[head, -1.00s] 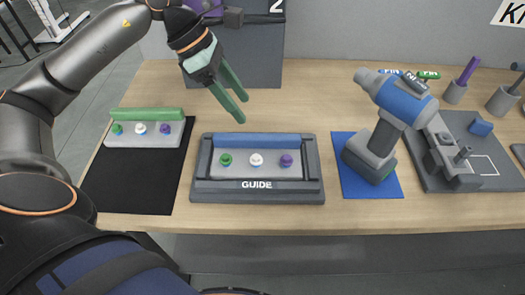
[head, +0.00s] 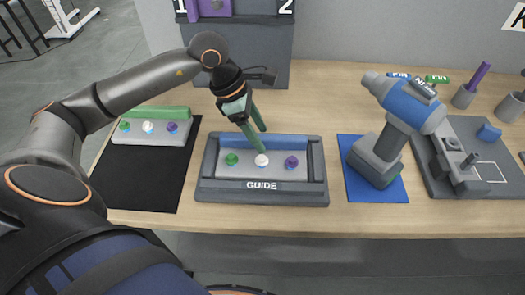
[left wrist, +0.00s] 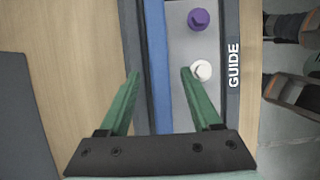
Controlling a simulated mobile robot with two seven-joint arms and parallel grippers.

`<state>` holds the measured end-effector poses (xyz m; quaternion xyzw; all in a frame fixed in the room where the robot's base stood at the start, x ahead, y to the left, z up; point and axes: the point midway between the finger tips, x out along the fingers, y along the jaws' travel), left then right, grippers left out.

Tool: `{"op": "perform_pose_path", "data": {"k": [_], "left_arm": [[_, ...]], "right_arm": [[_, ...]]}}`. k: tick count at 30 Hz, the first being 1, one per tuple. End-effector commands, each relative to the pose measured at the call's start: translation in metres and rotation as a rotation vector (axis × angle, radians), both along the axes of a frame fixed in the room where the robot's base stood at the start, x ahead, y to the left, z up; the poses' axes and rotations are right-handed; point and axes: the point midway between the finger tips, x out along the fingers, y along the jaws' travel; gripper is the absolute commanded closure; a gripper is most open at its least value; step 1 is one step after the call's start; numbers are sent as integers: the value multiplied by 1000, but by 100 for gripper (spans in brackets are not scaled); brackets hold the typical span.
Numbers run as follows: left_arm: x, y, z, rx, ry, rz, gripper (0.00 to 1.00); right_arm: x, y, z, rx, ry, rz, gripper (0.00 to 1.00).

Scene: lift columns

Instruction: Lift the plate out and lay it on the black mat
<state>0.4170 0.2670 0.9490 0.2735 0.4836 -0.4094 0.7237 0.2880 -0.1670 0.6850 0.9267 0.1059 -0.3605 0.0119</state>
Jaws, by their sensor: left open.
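The light grey plate (head: 275,171) sits in the dark grey tray marked GUIDE (head: 230,197). It carries a green, a white and a purple knob, and a blue bar (head: 297,142) runs along its back edge. The plate also shows in the left wrist view (left wrist: 205,110). My left gripper (head: 259,142) is open above the tray's back edge. In the left wrist view its fingers (left wrist: 161,75) appear on either side of the blue bar (left wrist: 156,50); contact is not visible. The black mat (head: 140,181) lies at the left of the table. My right gripper is not in view.
A similar plate with a green bar (head: 151,112) lies on the mat's back part; the front part is bare. A blue and grey power tool (head: 400,115) stands on a blue mat (head: 370,189) right of the tray. A grey fixture (head: 475,150) is further right.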

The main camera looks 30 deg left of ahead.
Motion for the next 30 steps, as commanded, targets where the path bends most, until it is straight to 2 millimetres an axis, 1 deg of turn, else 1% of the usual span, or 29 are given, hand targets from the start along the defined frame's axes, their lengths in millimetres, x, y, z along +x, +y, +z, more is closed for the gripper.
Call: {"op": "perform_pose_path", "data": {"k": [1,4,11,27,28,30], "left_arm": [[1,-2,-5,-2,3,0,35],[2,-4,-11,0,1,0,35],[2,-4,-12,0,0,0,36],[2,-4,-11,0,0,0,97],[2,-4,-11,0,0,0,100],[2,-4,-11,0,0,0,100]], "right_arm": [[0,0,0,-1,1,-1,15],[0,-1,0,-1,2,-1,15],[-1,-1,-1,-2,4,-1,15],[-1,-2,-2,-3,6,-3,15],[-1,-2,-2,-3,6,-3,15],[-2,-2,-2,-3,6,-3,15]]}}
